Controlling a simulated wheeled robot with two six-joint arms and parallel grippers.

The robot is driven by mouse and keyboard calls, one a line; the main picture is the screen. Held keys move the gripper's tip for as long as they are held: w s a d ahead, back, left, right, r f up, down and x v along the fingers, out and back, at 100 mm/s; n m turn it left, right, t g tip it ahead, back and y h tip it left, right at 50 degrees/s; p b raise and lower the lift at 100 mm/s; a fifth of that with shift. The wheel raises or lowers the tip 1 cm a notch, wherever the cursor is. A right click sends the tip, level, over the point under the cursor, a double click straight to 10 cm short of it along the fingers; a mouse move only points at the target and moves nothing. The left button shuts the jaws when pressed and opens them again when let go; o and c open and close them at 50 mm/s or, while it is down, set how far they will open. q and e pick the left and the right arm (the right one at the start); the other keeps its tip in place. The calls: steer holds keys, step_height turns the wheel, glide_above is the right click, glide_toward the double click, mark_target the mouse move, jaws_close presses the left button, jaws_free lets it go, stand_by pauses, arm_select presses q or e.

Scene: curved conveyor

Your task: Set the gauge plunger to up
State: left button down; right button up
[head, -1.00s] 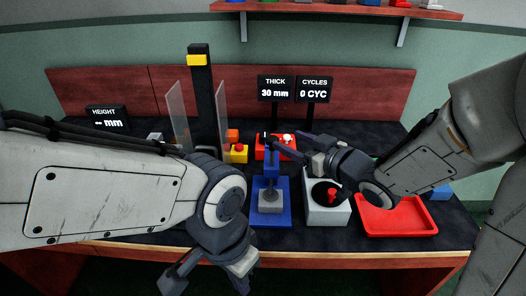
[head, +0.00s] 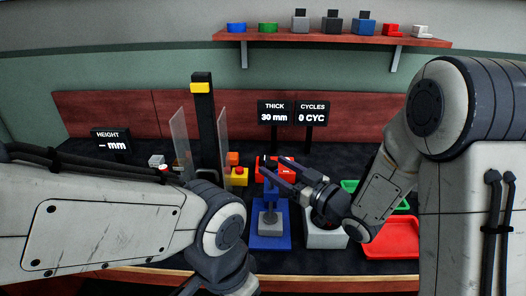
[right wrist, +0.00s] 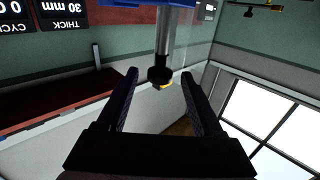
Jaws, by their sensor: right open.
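The blue thickness gauge (head: 269,240) stands on the table in the middle of the head view, with a grey block at its base. My right gripper (head: 275,171) is at the gauge's upper part, with its fingers apart. In the right wrist view, the gauge's plunger is a silver rod with a dark round knob (right wrist: 160,76) at its end. The knob shows between the two open fingers of my right gripper (right wrist: 159,73), with gaps on both sides. Contact is not visible. My left arm crosses the lower left of the head view; its fingers are out of frame.
The THICK display (head: 275,112) reads 30 mm and the CYCLES display (head: 312,113) reads 0 CYC. A red tray (head: 390,238) lies to the right, with a green tray (head: 350,185) behind it. A white box (head: 326,238) stands beside the gauge. A shelf (head: 330,38) hangs above.

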mark_target(268, 162)
steer(key=shift+x, duration=2.7)
steer(key=shift+f, duration=0.1)
jaws_close()
